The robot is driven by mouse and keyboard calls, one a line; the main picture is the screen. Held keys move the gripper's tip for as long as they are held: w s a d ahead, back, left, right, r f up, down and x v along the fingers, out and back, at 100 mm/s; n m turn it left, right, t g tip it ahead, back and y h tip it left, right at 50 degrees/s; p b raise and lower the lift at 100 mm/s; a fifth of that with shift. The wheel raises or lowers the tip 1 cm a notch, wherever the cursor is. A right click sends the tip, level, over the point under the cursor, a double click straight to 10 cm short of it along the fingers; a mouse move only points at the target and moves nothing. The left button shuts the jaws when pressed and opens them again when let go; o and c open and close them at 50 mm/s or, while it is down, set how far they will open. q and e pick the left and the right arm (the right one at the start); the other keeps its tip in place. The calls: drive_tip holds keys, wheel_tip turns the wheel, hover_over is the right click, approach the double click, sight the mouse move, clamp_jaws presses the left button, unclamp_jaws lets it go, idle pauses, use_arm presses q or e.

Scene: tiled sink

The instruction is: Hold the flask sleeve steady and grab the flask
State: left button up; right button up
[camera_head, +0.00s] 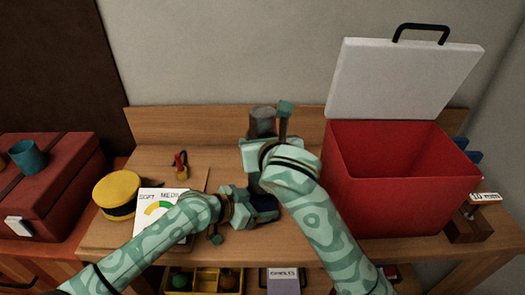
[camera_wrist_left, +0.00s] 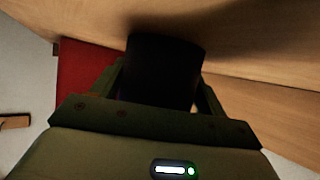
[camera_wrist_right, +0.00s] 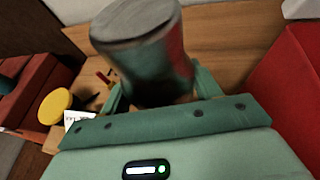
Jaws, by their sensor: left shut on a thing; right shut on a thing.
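The flask (camera_head: 262,118) is a grey metal cylinder with a flat top, standing up near the middle of the wooden bench. My right gripper (camera_head: 267,138) is shut on the flask, which also shows between its fingers in the right wrist view (camera_wrist_right: 145,60). The flask sleeve (camera_head: 265,203) is dark blue-black and sits low, below the flask. My left gripper (camera_head: 250,207) is shut on the sleeve, which fills the space between its fingers in the left wrist view (camera_wrist_left: 165,70). My right arm and gripper hide where flask and sleeve meet, so I cannot tell whether the flask is inside.
A red cooler (camera_head: 400,190) with its white lid (camera_head: 400,80) raised stands close on the right. A yellow round container (camera_head: 117,190), a white chart card (camera_head: 153,205) and a red toolbox (camera_head: 50,185) are on the left. The bench behind is mostly clear.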

use_arm(q)
drive_tip(key=o, duration=0.8)
drive_tip(key=shift+o, duration=0.2)
